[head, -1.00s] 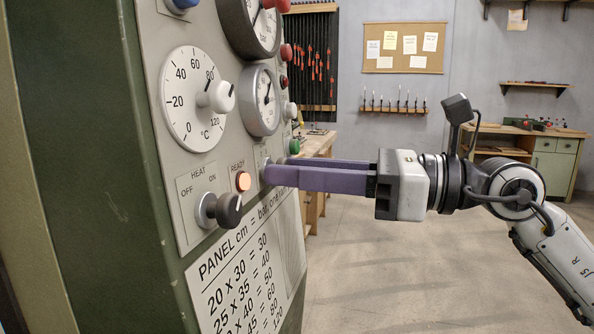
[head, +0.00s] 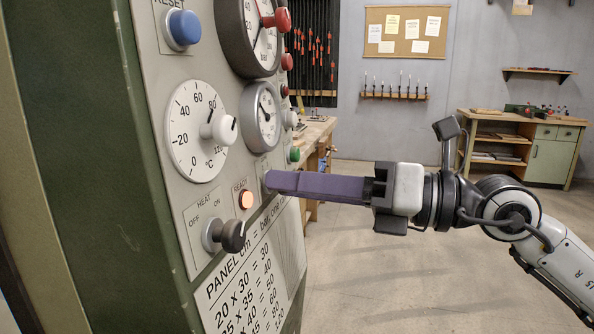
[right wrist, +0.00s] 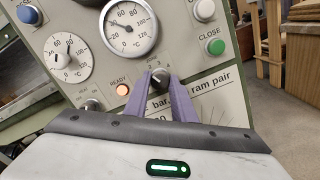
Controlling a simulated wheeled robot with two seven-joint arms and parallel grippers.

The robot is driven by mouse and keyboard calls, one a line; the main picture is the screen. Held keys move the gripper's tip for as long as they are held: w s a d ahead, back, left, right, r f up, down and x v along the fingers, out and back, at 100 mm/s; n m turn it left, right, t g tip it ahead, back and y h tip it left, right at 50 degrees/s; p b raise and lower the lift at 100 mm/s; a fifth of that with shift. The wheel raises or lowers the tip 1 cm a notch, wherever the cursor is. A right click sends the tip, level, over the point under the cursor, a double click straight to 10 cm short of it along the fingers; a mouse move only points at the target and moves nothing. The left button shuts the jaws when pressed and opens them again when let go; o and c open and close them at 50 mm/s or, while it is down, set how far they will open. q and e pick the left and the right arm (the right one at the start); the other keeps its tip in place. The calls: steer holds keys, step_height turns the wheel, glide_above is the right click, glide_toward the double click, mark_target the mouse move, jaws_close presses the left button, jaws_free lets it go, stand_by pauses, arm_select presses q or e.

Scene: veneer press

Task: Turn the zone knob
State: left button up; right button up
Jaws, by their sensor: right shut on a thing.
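The zone knob (right wrist: 159,77) is a small dark knob on the grey control panel, with numbers printed around it. It sits between the purple fingers of my right gripper (right wrist: 160,85) in the right wrist view. In the head view my right gripper (head: 270,181) reaches the panel from the right, its fingers nearly level and seen as one bar. The fingers hide the knob there. The gripper is shut on the knob. Which number the knob points to is too small to tell. My left gripper is in neither view.
Close by are the black heat knob (head: 230,236), the lit ready lamp (head: 246,200), the temperature dial (head: 198,130), the blue reset button (head: 182,29) and the green close button (right wrist: 215,46). Workbenches (head: 525,145) stand far back; the floor to the right is clear.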

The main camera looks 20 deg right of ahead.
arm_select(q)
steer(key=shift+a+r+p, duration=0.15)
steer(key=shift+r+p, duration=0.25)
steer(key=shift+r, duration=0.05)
arm_select(e)
steer(key=shift+m, duration=0.7)
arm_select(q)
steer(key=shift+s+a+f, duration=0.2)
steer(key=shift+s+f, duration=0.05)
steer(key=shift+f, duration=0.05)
arm_select(e)
steer(key=o, duration=1)
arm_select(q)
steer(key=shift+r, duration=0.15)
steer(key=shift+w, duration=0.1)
